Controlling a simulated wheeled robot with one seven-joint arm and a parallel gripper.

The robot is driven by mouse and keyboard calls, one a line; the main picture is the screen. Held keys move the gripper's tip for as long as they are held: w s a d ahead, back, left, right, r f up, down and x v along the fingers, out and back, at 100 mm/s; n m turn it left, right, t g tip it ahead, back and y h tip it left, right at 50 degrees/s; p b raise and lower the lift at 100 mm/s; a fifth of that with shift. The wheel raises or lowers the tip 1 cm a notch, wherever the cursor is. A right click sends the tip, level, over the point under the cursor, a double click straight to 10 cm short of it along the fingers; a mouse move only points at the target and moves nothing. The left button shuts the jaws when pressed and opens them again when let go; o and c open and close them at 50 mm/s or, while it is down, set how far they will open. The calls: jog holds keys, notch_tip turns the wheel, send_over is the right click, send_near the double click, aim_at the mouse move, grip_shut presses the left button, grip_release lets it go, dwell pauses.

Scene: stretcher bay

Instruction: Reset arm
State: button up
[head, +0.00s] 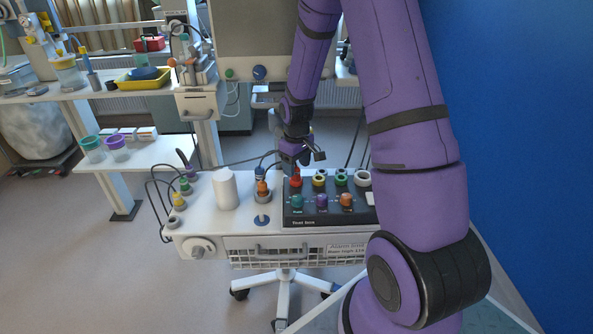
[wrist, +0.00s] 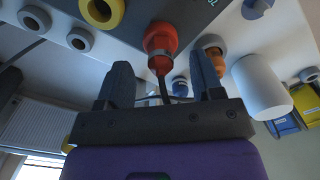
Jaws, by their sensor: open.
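My purple arm reaches forward and down over a white wheeled cart. My gripper (head: 297,162) is just above the dark socket panel (head: 318,212) on the cart. A red plug (head: 296,182) sits at the panel's back left, right under the gripper. In the wrist view my gripper (wrist: 162,78) shows two dark fingers spread apart with no object gripped. The red plug (wrist: 160,40) stands just beyond the fingertips, and a dark cable from it runs down between the fingers. I cannot tell whether a finger touches the cable.
Beside the panel on the cart (head: 207,222) are a white cylinder (head: 225,189) and an orange plug (head: 263,188). Several cables loop at its left. A side table (head: 135,155) with cups stands to the left. A blue wall (head: 520,120) closes the right side.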

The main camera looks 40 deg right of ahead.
notch_tip(320, 180, up, 8)
jog(key=shift+r, duration=0.15)
jog(key=shift+r, duration=0.1)
notch_tip(320, 180, up, 10)
jog(key=t, duration=0.1)
send_over(296, 168)
jog(key=s+a, duration=0.4)
jog(key=s+a+r+m+t, duration=0.1)
jog(key=s+a+r+t, duration=0.1)
jog(key=s+a+r, duration=0.35)
jog(key=s+a+r+t, duration=0.1)
jog(key=s+r, duration=0.3)
jog(key=s, duration=0.4)
jog(key=s+a+r+m+t, duration=0.1)
jog(key=s+r, duration=0.3)
jog(key=s, duration=0.5)
jog(key=shift+a+r, duration=0.3)
jog(key=shift+a, duration=0.4)
